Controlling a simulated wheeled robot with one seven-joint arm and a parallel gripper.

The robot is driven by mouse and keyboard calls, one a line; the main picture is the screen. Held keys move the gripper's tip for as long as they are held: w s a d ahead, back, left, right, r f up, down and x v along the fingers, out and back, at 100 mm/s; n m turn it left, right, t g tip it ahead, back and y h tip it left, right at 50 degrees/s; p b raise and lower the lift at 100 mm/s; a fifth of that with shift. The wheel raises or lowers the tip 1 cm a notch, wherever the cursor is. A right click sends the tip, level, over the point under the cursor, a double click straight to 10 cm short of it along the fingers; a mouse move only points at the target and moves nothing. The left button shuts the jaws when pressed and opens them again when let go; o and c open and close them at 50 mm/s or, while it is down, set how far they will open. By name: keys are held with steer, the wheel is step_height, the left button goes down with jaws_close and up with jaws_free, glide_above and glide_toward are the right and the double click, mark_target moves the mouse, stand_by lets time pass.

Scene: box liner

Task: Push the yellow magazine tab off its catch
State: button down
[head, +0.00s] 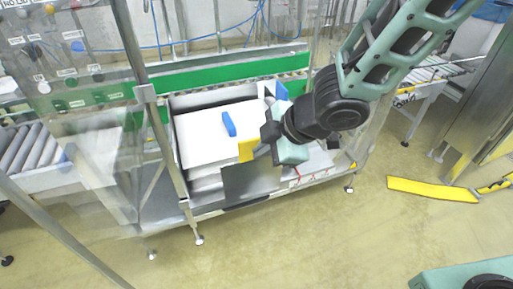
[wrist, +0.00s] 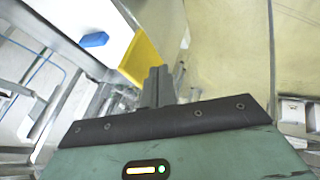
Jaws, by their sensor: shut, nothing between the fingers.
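The yellow magazine tab (head: 247,150) stands at the front right of the white magazine stack in the head view. It also shows in the wrist view (wrist: 143,62), upper left of my fingers. My gripper (head: 262,152) is shut and empty, its fingers close to the right side of the tab. In the wrist view the shut fingertips (wrist: 158,72) lie just beside the tab's lower right edge. I cannot tell whether they touch it. The catch is not clearly visible in either view.
A blue block (head: 229,124) lies on the white sheets (head: 205,138), left of the tab. A grey panel (head: 250,182) stands below the tab. A green-sided conveyor (head: 220,66) runs behind. A clear guard with metal posts is at left. Open floor lies in front.

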steer(key=shift+w, duration=0.4)
steer(key=shift+a, duration=0.1)
steer(key=w+p, duration=0.1)
steer(key=w, duration=0.1)
steer(key=w+a+p, duration=0.1)
steer(key=w, duration=0.1)
steer(key=shift+w+a+p, duration=0.15)
steer(key=shift+w+p, duration=0.2)
steer(key=shift+p, duration=0.05)
steer(key=shift+s, duration=0.1)
